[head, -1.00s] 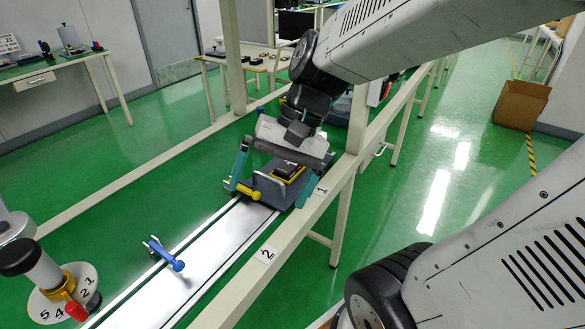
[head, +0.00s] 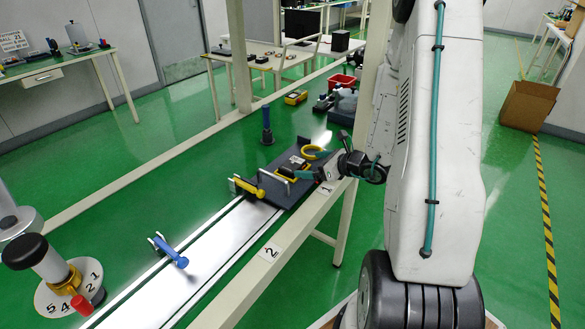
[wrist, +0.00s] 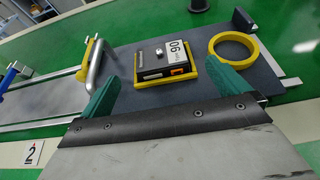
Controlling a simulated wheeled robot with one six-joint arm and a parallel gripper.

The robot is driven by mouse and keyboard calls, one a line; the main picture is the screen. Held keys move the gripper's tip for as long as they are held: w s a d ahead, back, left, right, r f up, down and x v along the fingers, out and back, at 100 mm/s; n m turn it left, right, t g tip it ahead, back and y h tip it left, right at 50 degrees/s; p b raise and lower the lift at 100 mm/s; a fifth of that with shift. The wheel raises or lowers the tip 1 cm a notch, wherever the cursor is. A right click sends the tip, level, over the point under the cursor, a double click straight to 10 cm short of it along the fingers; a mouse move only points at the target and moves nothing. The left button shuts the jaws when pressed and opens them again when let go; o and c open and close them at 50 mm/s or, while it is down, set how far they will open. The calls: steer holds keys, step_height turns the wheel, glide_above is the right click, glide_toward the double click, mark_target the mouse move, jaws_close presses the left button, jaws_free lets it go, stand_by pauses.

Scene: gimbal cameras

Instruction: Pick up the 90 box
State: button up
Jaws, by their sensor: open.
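The 90 box (wrist: 167,60) is a black box with a white number label, upside down in the wrist view, and an orange patch. It sits in a yellow frame (wrist: 206,70) on a dark grey plate (wrist: 125,58). In the head view the box (head: 292,168) lies on the same plate, partly hard to make out. My gripper (wrist: 161,72) is open, with its teal fingers apart on the near left and near right of the box. Nothing is between the fingers' grip. In the head view my gripper (head: 314,166) is at the plate's right side.
A yellow ring (wrist: 232,47) lies right of the box, close to the right finger. A yellow-handled clamp (head: 249,187) with a metal bar stands left of the plate. A blue-handled clamp (head: 168,250) stands nearer on the rail (head: 200,255). A pale beam (head: 285,235) runs in front.

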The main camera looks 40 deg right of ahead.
mark_target(293, 164)
steer(key=x, duration=0.7)
steer(key=shift+w+a+f, duration=0.1)
steer(key=shift+w, duration=0.05)
steer(key=c, duration=1.1)
